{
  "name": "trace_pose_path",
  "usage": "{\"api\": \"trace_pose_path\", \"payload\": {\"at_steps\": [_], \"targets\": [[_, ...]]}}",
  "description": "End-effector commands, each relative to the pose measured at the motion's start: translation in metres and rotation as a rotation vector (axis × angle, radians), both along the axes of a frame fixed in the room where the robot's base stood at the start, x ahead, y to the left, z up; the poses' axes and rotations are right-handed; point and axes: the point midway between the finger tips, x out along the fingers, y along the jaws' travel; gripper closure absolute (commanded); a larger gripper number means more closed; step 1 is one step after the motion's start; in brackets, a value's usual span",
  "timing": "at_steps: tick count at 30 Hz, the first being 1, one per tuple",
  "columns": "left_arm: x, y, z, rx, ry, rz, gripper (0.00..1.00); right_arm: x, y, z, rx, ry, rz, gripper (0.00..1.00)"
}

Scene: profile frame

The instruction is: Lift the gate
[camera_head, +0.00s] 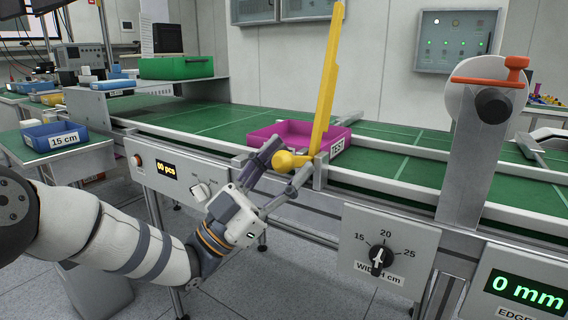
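The gate is a yellow bar (329,85) that stands raised, tilted slightly right of vertical, at the front rail of the green conveyor (215,122). A yellow ball-shaped knob (285,160) sits at its lower end. My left gripper (281,167) is at the knob, with its fingers apart on either side of it. I cannot tell whether the fingers touch the knob. A magenta tray (338,145) labelled TEST lies on the belt behind the bar, which hides part of it. My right gripper is not in view.
A grey post with an orange handle (490,75) stands at the right. A panel with a width dial (381,258) and a "0 mm" display (526,293) are on the front. A green bin (176,67) and a blue "15 cm" bin (54,136) are at the left.

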Motion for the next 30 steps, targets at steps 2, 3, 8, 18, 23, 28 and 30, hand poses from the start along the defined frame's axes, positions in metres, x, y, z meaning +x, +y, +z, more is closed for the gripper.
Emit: {"api": "trace_pose_path", "payload": {"at_steps": [2, 3, 8, 18, 23, 28, 30], "targets": [[0.000, 0.000, 0.001, -0.002, -0.001, 0.001, 0.51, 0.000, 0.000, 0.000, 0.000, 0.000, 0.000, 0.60], [0.000, 0.001, 0.001, -0.002, -0.003, 0.001, 0.51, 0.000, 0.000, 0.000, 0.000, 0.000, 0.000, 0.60], [-0.007, 0.018, -0.015, -0.002, 0.000, 0.001, 0.51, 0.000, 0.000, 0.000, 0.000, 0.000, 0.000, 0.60], [-0.034, 0.075, -0.068, -0.001, 0.000, 0.001, 0.51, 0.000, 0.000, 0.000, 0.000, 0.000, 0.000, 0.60], [-0.038, 0.084, -0.076, -0.001, -0.001, 0.000, 0.51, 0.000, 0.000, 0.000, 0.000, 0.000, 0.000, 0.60], [-0.038, 0.085, -0.076, -0.002, -0.001, -0.001, 0.51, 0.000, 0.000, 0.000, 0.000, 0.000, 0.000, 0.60], [-0.038, 0.084, -0.076, 0.000, 0.001, -0.001, 0.51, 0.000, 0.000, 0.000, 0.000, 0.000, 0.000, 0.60]]}}
